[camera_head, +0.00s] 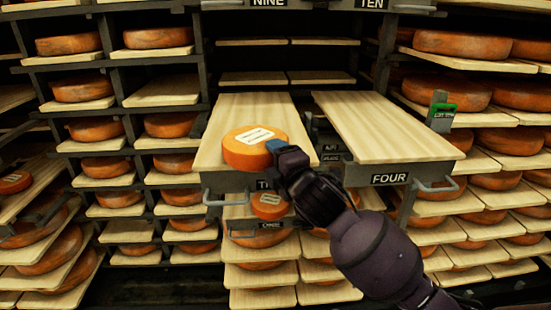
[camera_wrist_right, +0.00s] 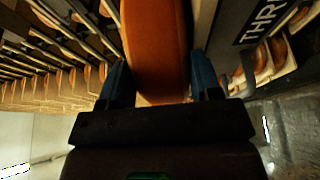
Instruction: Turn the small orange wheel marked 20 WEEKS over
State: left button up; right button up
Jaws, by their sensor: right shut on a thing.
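The small orange wheel (camera_head: 242,157) is at the front of the left pulled-out board, with a white label on its upper face. The label's print is too small to read. The wheel looks about flat; I cannot tell if it touches the board. My right gripper (camera_head: 276,147) is shut on the wheel's right edge. In the right wrist view the orange rim (camera_wrist_right: 155,50) runs between the two blue fingers of my right gripper (camera_wrist_right: 160,85). The fingers hide part of the rim in the head view. My left gripper is not in view.
The left pulled-out board (camera_head: 245,108) is bare behind the wheel. The right board (camera_head: 375,125), marked FOUR, is empty. Another labelled wheel (camera_head: 270,207) sits on a lower board. Racks with several orange wheels stand at both sides.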

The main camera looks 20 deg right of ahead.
dwell(0.8)
jog(key=o, duration=1.6)
jog(key=shift+f, duration=0.1)
jog(key=shift+o, duration=0.2)
jog(key=shift+f, duration=0.25)
jog(key=s+d+b, duration=0.1)
jog(key=s, duration=0.9)
jog(key=shift+s+d+r, duration=0.15)
jog(key=shift+s+d, duration=0.05)
jog(key=shift+s, duration=0.2)
